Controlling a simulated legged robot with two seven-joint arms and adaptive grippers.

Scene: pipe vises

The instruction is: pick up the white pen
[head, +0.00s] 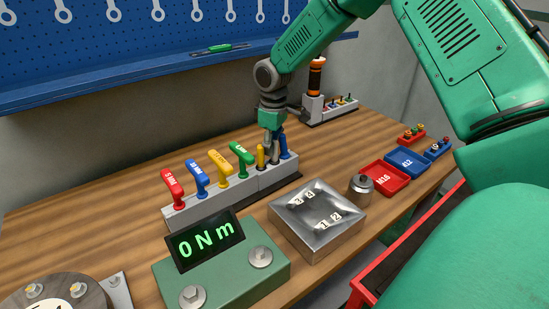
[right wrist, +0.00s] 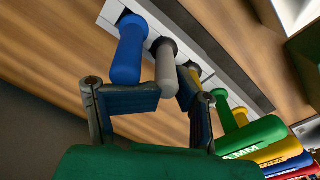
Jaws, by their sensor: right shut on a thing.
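The white pen (right wrist: 166,62) stands in a slot of the grey rack (right wrist: 225,75) in the right wrist view, its shaft between the two fingers. My right gripper (right wrist: 169,92) is shut on it. In the head view my right gripper (head: 271,148) reaches down over the right part of the rack (head: 205,203) and hides most of the white pen. A blue pen (right wrist: 127,50) stands close beside one finger, and a yellow pen (head: 261,157) is close by the other. My left gripper is not in view.
Red (head: 173,187), blue (head: 197,177), yellow (head: 221,167) and green (head: 242,158) handled tools stand left along the rack. A metal box (head: 318,235) and a green torque display (head: 222,275) lie in front. Bins marked M16 (head: 384,178) and M12 (head: 408,161) are at right.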

